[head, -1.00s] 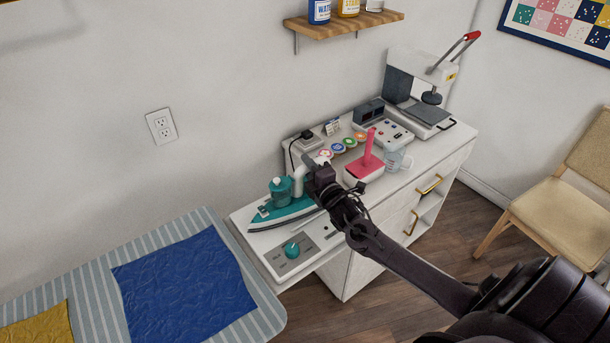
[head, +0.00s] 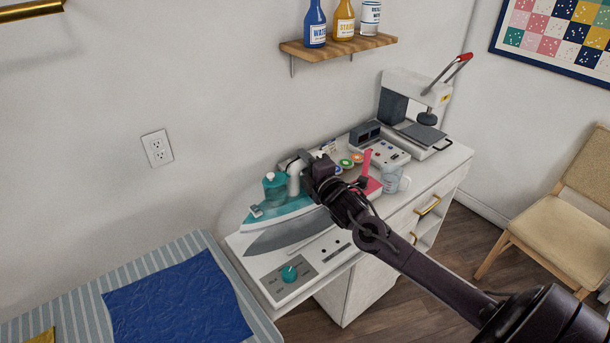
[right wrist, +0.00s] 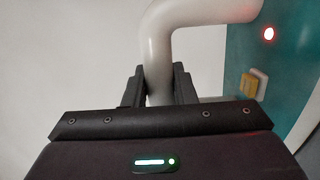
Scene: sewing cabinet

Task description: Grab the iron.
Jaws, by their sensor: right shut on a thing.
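The iron (head: 283,216) has a teal body, a grey soleplate and a white handle. In the head view it is raised and tilted above its white station on the cabinet top, with part of the soleplate showing. My right gripper (head: 304,172) is shut on the white handle at the iron's right end. In the right wrist view the two dark fingers (right wrist: 159,90) close on either side of the white handle (right wrist: 175,35), and the teal body (right wrist: 270,70) with a red light is at the right. My left gripper is not in view.
The station's control panel with a teal knob (head: 289,273) is at the front left of the cabinet. A pink-handled tool (head: 369,175), a clear cup (head: 394,179) and a heat press (head: 420,110) stand to the right. A striped ironing board (head: 228,262) with blue cloth (head: 175,300) is at the left.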

